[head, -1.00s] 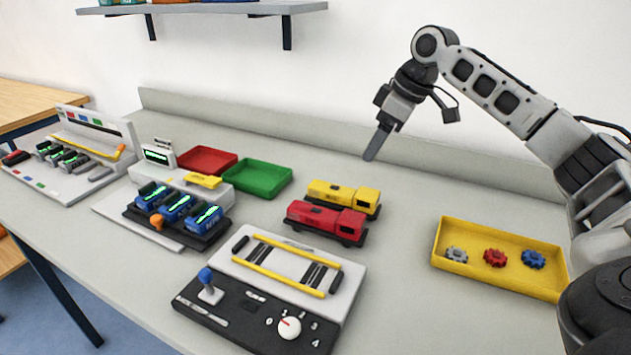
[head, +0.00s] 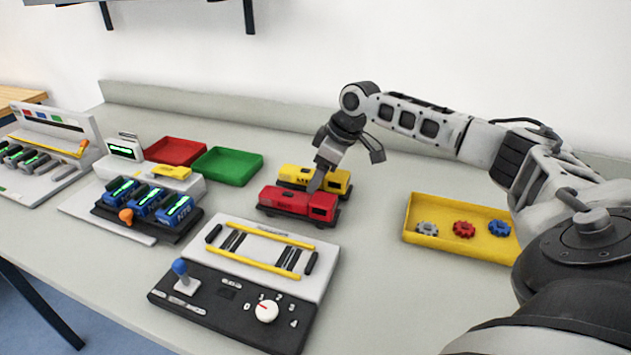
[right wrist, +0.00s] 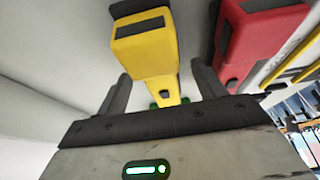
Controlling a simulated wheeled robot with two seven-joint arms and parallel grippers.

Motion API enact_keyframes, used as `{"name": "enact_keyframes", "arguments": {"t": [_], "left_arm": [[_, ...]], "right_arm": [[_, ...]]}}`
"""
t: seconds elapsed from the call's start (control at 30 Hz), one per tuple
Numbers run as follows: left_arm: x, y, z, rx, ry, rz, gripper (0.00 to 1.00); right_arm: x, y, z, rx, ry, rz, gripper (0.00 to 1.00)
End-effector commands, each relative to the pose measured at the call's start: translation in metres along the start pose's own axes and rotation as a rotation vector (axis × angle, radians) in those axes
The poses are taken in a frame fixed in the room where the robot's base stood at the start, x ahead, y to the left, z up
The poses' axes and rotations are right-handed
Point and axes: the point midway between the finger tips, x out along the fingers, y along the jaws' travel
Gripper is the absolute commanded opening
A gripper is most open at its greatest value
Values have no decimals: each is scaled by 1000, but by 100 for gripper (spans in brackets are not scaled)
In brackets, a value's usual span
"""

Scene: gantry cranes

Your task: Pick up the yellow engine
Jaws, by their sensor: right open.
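The yellow engine (head: 331,183) stands on the table just behind the red engine (head: 290,203) in the head view. My right gripper (head: 315,186) is low over the engines and hides part of the yellow one. In the right wrist view the right gripper (right wrist: 162,92) is open, with one finger on each side of the yellow engine (right wrist: 148,52). The red engine (right wrist: 262,38) lies to the right, outside the fingers. I cannot tell whether either finger touches the yellow engine. My left gripper is not in view.
A control panel with a blue joystick and white dial (head: 235,312) stands in front of the engines. A yellow tray (head: 483,252) with gears is at right. Green (head: 228,183) and red (head: 176,146) trays and a rack of blue units (head: 122,211) are at left.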

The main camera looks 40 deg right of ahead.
Motion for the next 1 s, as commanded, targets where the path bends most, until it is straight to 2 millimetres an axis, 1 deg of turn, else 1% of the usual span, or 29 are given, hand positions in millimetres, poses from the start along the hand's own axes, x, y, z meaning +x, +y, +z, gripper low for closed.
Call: {"name": "enact_keyframes", "arguments": {"t": [0.03,0.13,0.4,0.47,0.5,0.57,0.6,0.63,0.87,1.0], "left_arm": [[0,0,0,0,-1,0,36],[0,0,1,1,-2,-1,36],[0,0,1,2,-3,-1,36],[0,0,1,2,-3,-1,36],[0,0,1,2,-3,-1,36],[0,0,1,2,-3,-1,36],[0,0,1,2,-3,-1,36],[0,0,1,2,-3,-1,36],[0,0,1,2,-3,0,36],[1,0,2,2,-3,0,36]], "right_arm": [[7,0,0,2,0,-1,69],[16,0,-1,1,1,-1,69],[19,1,0,0,1,1,69],[19,1,0,0,1,1,52],[19,1,0,0,1,1,41],[19,1,0,0,1,1,25],[19,1,0,0,1,1,13],[19,1,0,0,1,1,12],[18,1,-1,0,4,2,12],[13,1,-4,0,5,2,12]]}}
